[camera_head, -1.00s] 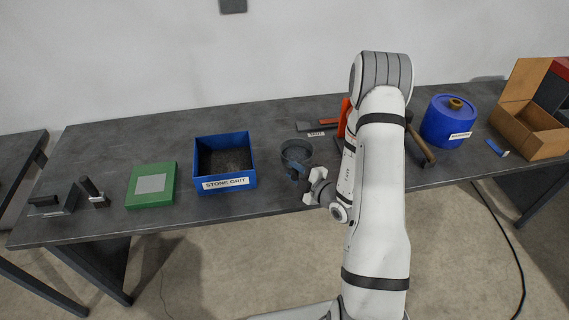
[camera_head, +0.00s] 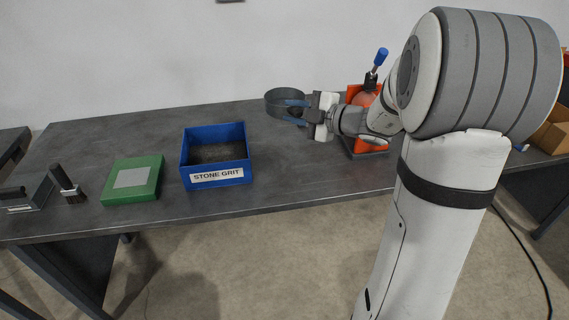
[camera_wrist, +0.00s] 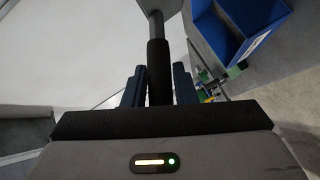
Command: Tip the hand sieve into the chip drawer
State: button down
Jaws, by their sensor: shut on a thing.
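The hand sieve (camera_head: 284,96) is a round grey pan held raised, near the back edge of the table in the head view. My gripper (camera_head: 297,111) is shut on its handle. In the wrist view the dark handle (camera_wrist: 158,65) stands between my two fingers (camera_wrist: 159,88), and the grey sieve edge (camera_wrist: 158,5) shows at the top. No label names a chip drawer. An open blue box (camera_head: 217,176) labelled STONE GRIT stands left of the sieve, apart from it, with dark grit inside. It also shows in the wrist view (camera_wrist: 228,38). The sieve's contents cannot be seen.
An orange device with a blue-topped lever (camera_head: 376,66) stands close behind my wrist. The tabletop (camera_head: 300,168) right of the blue box is clear.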

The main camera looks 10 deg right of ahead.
notch_tip(320, 180, down, 16)
jog(key=b, duration=0.3)
jog(key=shift+f, duration=0.8)
jog(key=c, duration=1.2)
grip_release()
jog(key=shift+o, duration=0.2)
jog(key=shift+f+b, duration=0.25)
jog(key=shift+b, duration=0.15)
